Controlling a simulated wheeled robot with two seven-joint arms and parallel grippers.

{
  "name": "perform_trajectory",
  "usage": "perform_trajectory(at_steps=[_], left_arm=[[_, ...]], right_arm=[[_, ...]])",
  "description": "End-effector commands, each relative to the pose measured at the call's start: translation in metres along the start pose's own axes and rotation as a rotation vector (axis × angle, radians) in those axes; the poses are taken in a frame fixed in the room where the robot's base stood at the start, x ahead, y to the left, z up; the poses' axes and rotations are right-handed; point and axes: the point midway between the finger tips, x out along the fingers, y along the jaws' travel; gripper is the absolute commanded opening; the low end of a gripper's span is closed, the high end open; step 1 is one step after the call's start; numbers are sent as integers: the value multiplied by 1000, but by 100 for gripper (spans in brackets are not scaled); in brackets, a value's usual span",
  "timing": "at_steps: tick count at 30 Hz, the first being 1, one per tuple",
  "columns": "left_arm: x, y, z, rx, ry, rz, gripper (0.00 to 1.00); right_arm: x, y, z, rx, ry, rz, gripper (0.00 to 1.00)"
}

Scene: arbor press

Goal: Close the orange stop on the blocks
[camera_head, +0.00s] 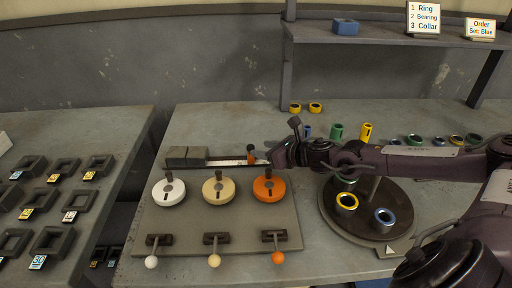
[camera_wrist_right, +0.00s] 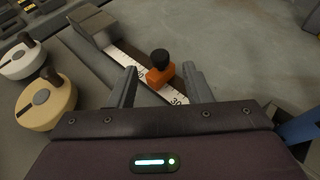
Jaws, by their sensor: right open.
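The orange stop (camera_head: 250,159) with its black knob sits on a white-scaled rail on the grey fixture plate. It also shows in the wrist view (camera_wrist_right: 160,76). The dark grey blocks (camera_head: 187,156) are at the left end of the rail, also in the wrist view (camera_wrist_right: 93,24). A stretch of bare scale lies between the blocks and the stop. My right gripper (camera_wrist_right: 163,88) is open, with one finger on each side of the rail and the stop between them in the picture. I cannot tell whether a finger touches it. My left gripper is out of view.
White (camera_head: 169,192), cream (camera_head: 218,191) and orange (camera_head: 269,189) round knobs stand in front of the rail, with three levers nearer. A dark turntable (camera_head: 333,222) holds coloured rings at the right. Several rings and collars stand behind my right arm.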

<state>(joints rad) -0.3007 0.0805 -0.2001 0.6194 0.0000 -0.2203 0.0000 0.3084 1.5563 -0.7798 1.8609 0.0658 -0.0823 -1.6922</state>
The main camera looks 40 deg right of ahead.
Motion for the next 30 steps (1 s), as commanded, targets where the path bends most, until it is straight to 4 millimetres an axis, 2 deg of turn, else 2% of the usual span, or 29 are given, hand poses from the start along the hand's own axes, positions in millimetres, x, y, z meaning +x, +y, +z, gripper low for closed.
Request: perform_trajectory(at_steps=[3,9,21,30], left_arm=[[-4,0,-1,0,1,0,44],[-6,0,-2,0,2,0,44],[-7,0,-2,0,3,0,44],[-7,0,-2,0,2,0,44]], right_arm=[[15,2,2,5,-3,3,45],[33,0,2,2,-2,0,45],[39,0,0,-1,1,0,45],[38,0,0,0,1,0,7]])
